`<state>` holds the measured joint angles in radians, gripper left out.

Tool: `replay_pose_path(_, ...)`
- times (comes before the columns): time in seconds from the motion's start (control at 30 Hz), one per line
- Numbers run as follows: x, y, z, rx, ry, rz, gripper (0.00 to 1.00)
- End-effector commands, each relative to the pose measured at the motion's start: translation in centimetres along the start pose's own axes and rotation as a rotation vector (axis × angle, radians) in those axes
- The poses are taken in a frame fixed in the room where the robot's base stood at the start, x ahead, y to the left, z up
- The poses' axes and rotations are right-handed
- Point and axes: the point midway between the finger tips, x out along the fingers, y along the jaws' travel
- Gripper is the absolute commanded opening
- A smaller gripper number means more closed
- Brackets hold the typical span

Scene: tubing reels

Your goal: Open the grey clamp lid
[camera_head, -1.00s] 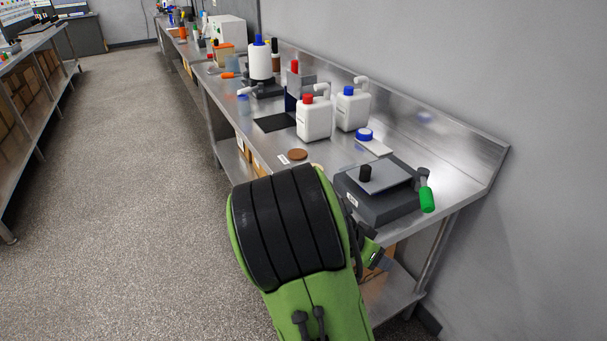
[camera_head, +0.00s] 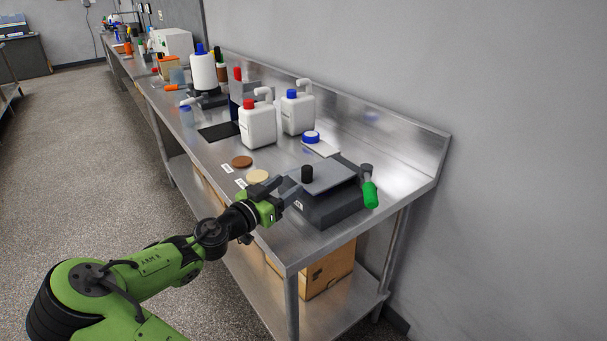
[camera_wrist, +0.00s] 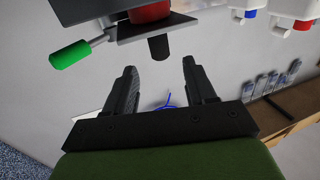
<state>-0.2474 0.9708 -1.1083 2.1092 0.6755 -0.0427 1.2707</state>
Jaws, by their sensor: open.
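The clamp is a dark grey box (camera_head: 330,208) at the near right end of the steel bench. Its flat lighter grey lid (camera_head: 335,177) lies across the top, with an upright black knob (camera_head: 307,173) near its left edge. A lever with a green handle (camera_head: 370,194) is at the clamp's right. My gripper (camera_head: 290,196) is open and empty, just left of the clamp. In the wrist view, the knob (camera_wrist: 158,47) is beyond and between my open fingertips (camera_wrist: 159,66), apart from them. The lid (camera_wrist: 180,23) and green handle (camera_wrist: 70,55) also show there, with something red by the lid.
White jugs with a red cap (camera_head: 257,125) and a blue cap (camera_head: 297,111) stand behind the clamp. A blue lid (camera_head: 311,137), a brown disc (camera_head: 242,161) and a tan disc (camera_head: 257,177) lie nearby. A cardboard box (camera_head: 325,272) is on the lower shelf.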

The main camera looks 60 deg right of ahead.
Motion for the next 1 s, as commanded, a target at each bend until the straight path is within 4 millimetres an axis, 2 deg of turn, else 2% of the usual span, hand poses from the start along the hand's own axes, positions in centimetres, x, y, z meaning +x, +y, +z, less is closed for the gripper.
replay_pose_path(0.03,1.4,0.2,0.0,0.001,0.002,0.006,0.55)
replay_pose_path(0.2,5.5,0.1,0.0,0.001,0.002,0.004,0.55)
replay_pose_path(0.33,7.8,0.1,0.0,0.001,0.001,0.002,0.55)
replay_pose_path(0.47,8.9,0.0,0.0,0.0,-0.001,0.0,0.55)
replay_pose_path(0.7,9.0,0.0,0.0,-0.001,-0.001,-0.001,0.55)
replay_pose_path(0.77,9.0,0.0,0.0,-0.001,-0.001,-0.001,0.48)
replay_pose_path(1.0,8.9,0.0,0.0,0.0,-0.002,-0.001,0.11)
